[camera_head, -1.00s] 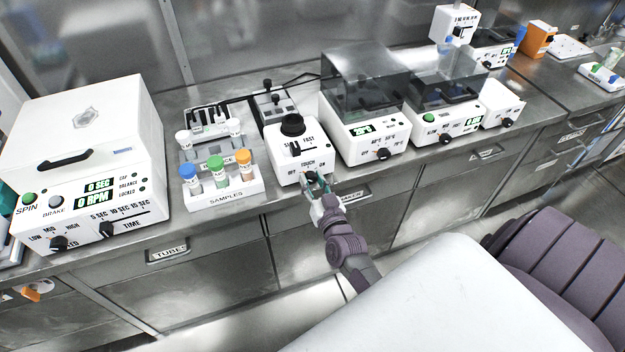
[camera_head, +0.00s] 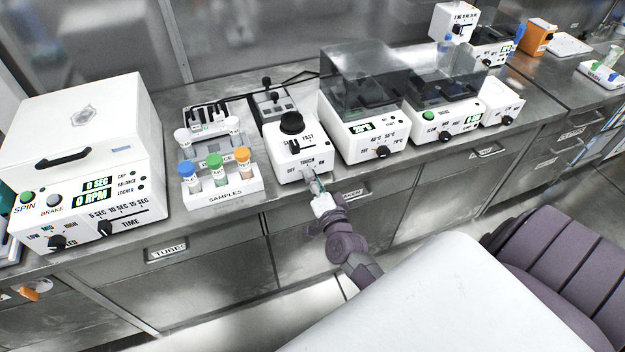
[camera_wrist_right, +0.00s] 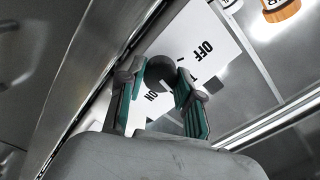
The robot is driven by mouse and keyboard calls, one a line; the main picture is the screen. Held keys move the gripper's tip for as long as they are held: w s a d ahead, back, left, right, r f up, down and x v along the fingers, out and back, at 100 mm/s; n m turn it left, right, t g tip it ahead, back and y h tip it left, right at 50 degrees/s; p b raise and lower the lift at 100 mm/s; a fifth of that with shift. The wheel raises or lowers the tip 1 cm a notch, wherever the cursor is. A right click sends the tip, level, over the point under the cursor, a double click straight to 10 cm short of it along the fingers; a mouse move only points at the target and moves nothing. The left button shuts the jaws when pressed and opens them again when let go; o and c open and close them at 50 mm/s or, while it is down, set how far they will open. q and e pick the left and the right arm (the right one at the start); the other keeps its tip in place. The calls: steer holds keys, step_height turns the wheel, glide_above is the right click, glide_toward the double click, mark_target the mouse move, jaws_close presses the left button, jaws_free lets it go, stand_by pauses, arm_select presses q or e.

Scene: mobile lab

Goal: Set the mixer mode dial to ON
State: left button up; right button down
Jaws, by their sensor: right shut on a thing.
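The mixer (camera_head: 283,172) is a white box with a black round top, a speed slider and a front row marked OFF, TOUCH and ON. My right gripper (camera_head: 315,184) is at its lower front edge, over the mode dial, which it mostly hides in the head view. In the right wrist view the dark round mode dial (camera_wrist_right: 160,72) sits between the fingertips, with OFF and ON printed on the white panel beside it. The fingers are shut on the dial. Which mark the dial points to cannot be told. My left gripper is not in view.
A sample rack (camera_head: 226,198) with capped tubes stands left of the mixer, and a large white centrifuge (camera_head: 75,130) further left. A clear-lidded heater (camera_head: 350,145) stands close on the right. Drawers lie below the bench's front edge.

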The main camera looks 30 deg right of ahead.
steer(key=m+b, duration=0.3)
steer(key=m, duration=0.8)
steer(key=shift+f, duration=0.15)
steer(key=shift+m, duration=0.3)
steer(key=c, duration=0.8)
jaws_free()
steer(key=shift+o, duration=0.2)
